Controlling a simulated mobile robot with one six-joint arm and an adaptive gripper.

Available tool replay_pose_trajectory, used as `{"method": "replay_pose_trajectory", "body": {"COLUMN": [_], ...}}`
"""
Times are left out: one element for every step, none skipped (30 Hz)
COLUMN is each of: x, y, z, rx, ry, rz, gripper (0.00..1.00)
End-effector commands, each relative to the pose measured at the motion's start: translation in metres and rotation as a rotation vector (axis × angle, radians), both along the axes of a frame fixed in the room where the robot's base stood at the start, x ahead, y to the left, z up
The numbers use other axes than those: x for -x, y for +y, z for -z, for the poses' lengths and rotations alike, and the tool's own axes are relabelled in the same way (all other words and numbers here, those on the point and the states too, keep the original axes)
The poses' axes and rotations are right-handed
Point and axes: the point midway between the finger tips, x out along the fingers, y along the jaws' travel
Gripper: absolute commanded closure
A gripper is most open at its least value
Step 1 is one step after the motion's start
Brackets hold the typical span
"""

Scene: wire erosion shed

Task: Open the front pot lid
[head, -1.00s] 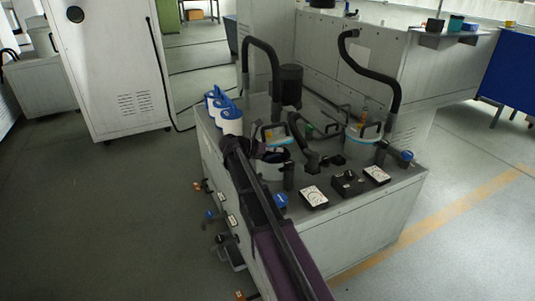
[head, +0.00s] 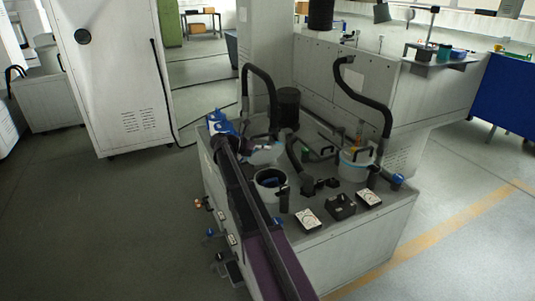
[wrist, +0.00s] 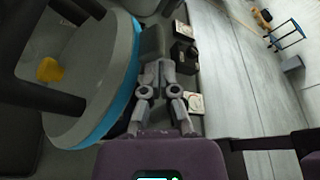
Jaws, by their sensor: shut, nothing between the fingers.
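The front pot (head: 269,182) stands in the bench top with its mouth open and dark inside. Its lid (head: 265,154), a pale disc with a blue edge, is tilted up behind the mouth. In the wrist view the lid (wrist: 112,88) fills the left side, with a dark bar handle and a yellow patch on its face. My gripper (wrist: 153,45) is shut and empty, just right of the lid's blue rim. In the head view my arm largely hides the gripper by the lid.
A second pot (head: 353,170) with its lid down stands to the right. Black hoses (head: 377,95) arch over the bench. Meters (head: 308,221) and a black box (head: 341,206) lie along the front edge. Floor is clear at left.

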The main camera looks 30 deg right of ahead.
Motion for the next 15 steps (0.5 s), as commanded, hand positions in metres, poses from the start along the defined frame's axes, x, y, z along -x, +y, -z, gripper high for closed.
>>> {"method": "replay_pose_trajectory", "body": {"x": [-0.012,-0.016,-0.022,-0.027,-0.032,-0.038,-0.043,-0.048,-0.055,-0.06,-0.065,-0.071,-0.075,-0.08,-0.085], "y": [-0.003,-0.004,-0.006,-0.007,-0.008,-0.009,-0.009,-0.01,-0.011,-0.011,-0.012,-0.013,-0.013,-0.013,-0.014], "z": [-0.011,-0.013,-0.017,-0.019,-0.021,-0.023,-0.025,-0.027,-0.029,-0.03,-0.031,-0.032,-0.033,-0.033,-0.034], "rx": [0.001,0.0,0.001,0.001,0.001,0.001,0.001,0.0,0.0,0.001,0.001,0.001,0.001,0.001,0.001], "ry": [0.0,0.0,0.0,-0.001,-0.001,0.0,0.0,0.0,0.0,0.0,0.0,-0.001,-0.001,-0.001,-0.001], "rz": [0.002,0.002,0.003,0.005,0.005,0.006,0.006,0.006,0.006,0.007,0.007,0.007,0.007,0.007,0.007], "gripper": [1.0,1.0,1.0,1.0,1.0,1.0,1.0,1.0,1.0,1.0,1.0,1.0,1.0,1.0,1.0]}}
